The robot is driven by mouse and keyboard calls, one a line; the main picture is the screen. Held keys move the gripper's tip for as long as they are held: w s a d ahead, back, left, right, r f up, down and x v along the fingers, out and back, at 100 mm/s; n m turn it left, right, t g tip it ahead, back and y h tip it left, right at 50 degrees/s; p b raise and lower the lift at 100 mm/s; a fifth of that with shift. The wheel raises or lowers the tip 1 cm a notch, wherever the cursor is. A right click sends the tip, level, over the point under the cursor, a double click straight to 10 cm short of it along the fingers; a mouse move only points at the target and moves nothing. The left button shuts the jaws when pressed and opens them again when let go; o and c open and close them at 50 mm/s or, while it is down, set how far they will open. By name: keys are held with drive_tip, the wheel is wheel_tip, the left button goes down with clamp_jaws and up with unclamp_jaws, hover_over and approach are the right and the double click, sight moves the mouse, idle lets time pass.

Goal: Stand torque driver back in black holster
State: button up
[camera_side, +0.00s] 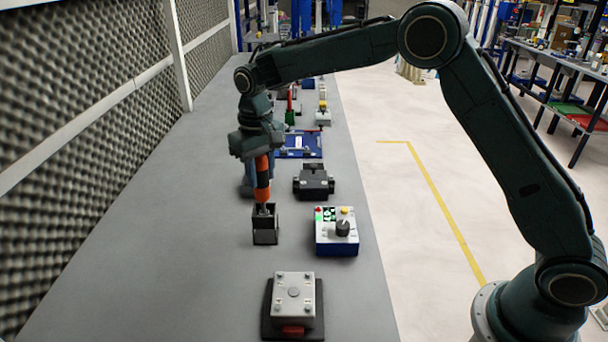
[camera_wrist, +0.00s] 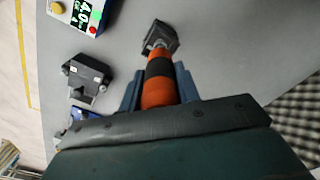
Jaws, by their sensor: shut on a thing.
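The torque driver (camera_side: 262,180), orange with a black band, hangs upright below my gripper (camera_side: 258,160). In the wrist view the driver (camera_wrist: 160,90) sits between the two blue-grey fingers of my gripper (camera_wrist: 160,88), which is shut on it. The black holster (camera_side: 265,227) stands upright on the bench directly below. The driver's lower tip meets the holster's top opening in the side view. In the wrist view the holster (camera_wrist: 162,37) shows at the driver's far end. How deep the tip sits inside cannot be told.
A control box with a knob and display (camera_side: 336,232) stands right of the holster. A dark fixture (camera_side: 314,181) and a blue tray (camera_side: 299,145) lie farther back. A grey metal block on a dark base (camera_side: 294,297) is in front. The bench left of the holster is clear, up to the foam wall (camera_side: 90,110).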

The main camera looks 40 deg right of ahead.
sight(262, 191)
drive_tip(key=shift+f, duration=2.75)
idle(0.4)
drive_tip(key=o, duration=1.1)
wheel_tip(262, 191, up, 14)
drive_tip(key=shift+f, duration=0.15)
idle(0.5)
